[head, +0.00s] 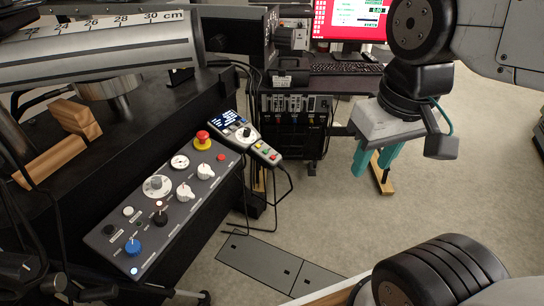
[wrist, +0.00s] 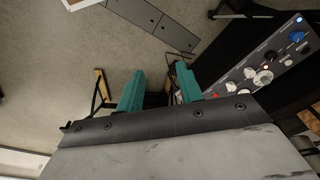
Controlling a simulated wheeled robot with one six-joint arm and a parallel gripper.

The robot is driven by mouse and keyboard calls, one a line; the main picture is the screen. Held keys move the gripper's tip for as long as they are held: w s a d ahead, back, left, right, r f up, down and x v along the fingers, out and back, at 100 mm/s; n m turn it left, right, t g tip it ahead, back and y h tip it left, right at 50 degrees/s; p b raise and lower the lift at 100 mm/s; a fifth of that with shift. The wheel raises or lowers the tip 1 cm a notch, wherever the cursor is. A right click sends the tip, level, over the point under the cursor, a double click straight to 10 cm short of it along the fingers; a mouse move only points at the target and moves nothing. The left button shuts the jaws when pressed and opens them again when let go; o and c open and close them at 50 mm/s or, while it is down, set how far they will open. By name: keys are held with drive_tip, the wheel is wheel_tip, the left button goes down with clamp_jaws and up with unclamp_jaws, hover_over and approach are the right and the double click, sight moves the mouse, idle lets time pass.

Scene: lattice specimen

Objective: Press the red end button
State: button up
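A grey control panel (head: 165,205) slopes along the front of the dark machine at left. At its far end is a red mushroom button (head: 203,136) on a yellow base, with a small flat red button (head: 221,157) near it. A handheld pendant (head: 245,135) beside the panel has a screen, a knob and coloured buttons, including a red one (head: 273,157) at its lower end. My gripper (head: 375,163) has teal fingers, apart and empty, over the floor well right of the panel. In the wrist view my gripper (wrist: 160,80) is also open, with the panel (wrist: 262,72) at right.
A desk with keyboard (head: 345,69) and red-bordered monitor (head: 352,20) stands behind. A black instrument unit (head: 296,120) stands below it. A cable hangs from the pendant. Carpet (head: 310,215) between panel and gripper is mostly open, with dark floor plates (head: 260,262).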

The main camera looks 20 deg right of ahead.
drive_tip(key=shift+c, duration=0.3)
clamp_jaws()
idle(1.6)
